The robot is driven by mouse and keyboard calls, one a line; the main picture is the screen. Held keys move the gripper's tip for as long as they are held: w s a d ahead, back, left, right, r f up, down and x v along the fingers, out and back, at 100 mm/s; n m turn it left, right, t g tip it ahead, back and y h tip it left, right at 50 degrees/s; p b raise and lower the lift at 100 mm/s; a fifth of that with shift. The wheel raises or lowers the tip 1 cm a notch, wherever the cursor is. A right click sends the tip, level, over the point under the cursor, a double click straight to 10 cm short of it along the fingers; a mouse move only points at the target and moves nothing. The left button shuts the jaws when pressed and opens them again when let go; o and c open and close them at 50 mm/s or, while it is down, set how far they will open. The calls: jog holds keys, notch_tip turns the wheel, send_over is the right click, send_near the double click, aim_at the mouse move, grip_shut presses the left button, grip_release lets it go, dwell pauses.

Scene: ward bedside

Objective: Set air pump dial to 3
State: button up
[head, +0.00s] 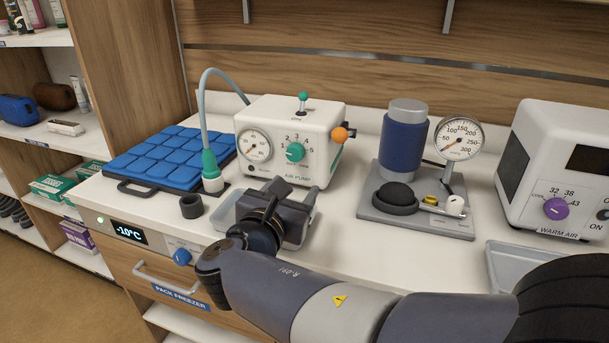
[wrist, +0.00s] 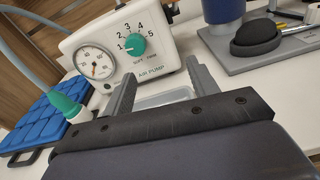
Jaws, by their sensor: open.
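The air pump (head: 318,130) is a white box at the back of the counter. Its teal dial (head: 295,152) sits mid-front, ringed by the numbers 1 to 5. In the wrist view the dial (wrist: 135,45) shows clearly; its pointer seems to be towards the 1, but it is too small to be sure. My gripper (head: 280,190) is in front of and below the pump, apart from the dial. In the wrist view its two fingers (wrist: 160,78) are spread and empty, pointing towards the pump's lower front.
A pressure gauge (head: 254,146) is left of the dial; a green lever (head: 303,97) and orange knob (head: 341,135) are on the pump. A green hose connector (head: 211,166), dark cup (head: 191,206) and grey tray (head: 308,205) are near my gripper. A bulb-and-gauge stand (head: 432,218) is right.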

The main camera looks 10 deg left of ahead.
aim_at(293, 156)
jog(key=shift+n+t+y, duration=0.5)
jog(key=shift+n+y, duration=0.1)
jog(key=shift+n, duration=0.3)
jog(key=w+a, duration=0.1)
jog(key=w, duration=0.2)
jog(key=w+a, duration=0.1)
jog(key=w, duration=0.3)
jog(key=w+a+b, duration=0.1)
jog(key=w, duration=0.2)
jog(key=shift+w+a, duration=0.15)
jog(key=shift+w, duration=0.2)
jog(key=c, duration=1)
jog(key=shift+f, duration=0.1)
